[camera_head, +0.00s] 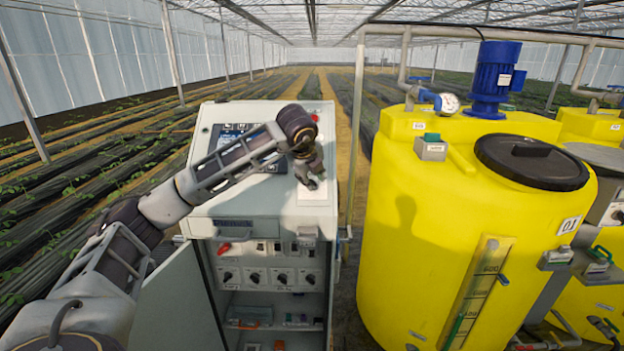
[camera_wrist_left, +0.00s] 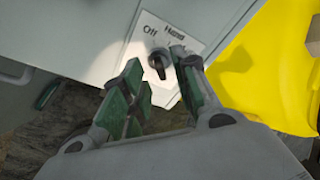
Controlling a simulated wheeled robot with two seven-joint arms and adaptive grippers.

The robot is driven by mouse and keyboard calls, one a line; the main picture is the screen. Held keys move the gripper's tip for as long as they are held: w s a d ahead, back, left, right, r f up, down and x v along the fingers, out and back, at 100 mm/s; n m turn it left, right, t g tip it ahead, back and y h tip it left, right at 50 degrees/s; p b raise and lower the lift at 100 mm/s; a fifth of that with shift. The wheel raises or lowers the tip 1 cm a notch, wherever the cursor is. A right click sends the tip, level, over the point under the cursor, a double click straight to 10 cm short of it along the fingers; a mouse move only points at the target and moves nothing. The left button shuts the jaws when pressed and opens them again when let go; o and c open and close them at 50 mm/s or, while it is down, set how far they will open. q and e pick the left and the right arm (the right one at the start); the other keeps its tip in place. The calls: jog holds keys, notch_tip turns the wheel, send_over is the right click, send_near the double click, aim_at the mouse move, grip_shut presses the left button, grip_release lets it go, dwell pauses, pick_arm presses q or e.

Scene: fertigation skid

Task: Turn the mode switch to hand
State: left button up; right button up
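The mode switch (camera_wrist_left: 159,62) is a small black knob on a white label plate (camera_wrist_left: 180,55) in the left wrist view. The knob's setting is hard to tell. My left gripper (camera_wrist_left: 158,68) is open, its green-padded fingers on either side of the knob with visible gaps; contact cannot be seen. In the head view my left gripper (camera_head: 311,178) is over the sloped top of the grey cabinet (camera_head: 250,207), just above the plate (camera_head: 317,197), hiding the knob. My right gripper is out of view.
The cabinet's front is open, with a door (camera_head: 182,300) at left and rows of black knobs (camera_head: 255,277) inside. A display (camera_head: 232,135) sits behind my left arm. A large yellow tank (camera_head: 410,230) stands close on the right. Crop rows lie behind.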

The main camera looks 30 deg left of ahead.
pick_arm(q)
jog(key=shift+x, duration=1.15)
grip_shut()
